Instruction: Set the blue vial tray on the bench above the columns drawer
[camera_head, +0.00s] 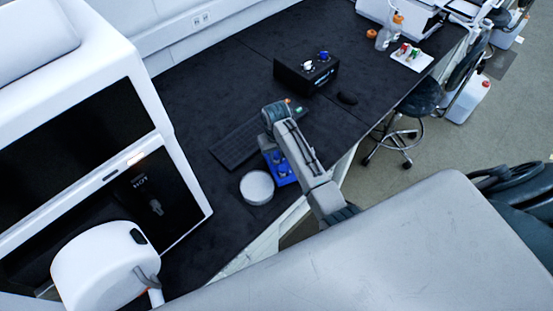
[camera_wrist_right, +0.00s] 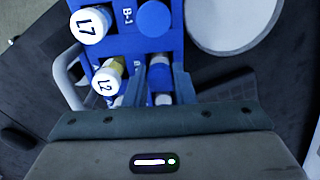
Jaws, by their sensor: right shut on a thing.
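The blue vial tray (camera_head: 283,174) is at the black bench near its front edge, partly hidden by my right arm. I cannot tell whether it touches the bench top. My right gripper (camera_head: 272,150) reaches down at the tray's far side. In the right wrist view, the gripper (camera_wrist_right: 158,82) is shut on part of the blue tray (camera_wrist_right: 118,45). My left gripper is not in view. No columns drawer can be made out.
A round white disc (camera_head: 257,187) lies beside the tray, with a dark keyboard (camera_head: 236,145) behind. A black box (camera_head: 306,74) with knobs stands farther back. A white instrument (camera_head: 155,105) is at the left. A stool (camera_head: 420,98) stands by the bench.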

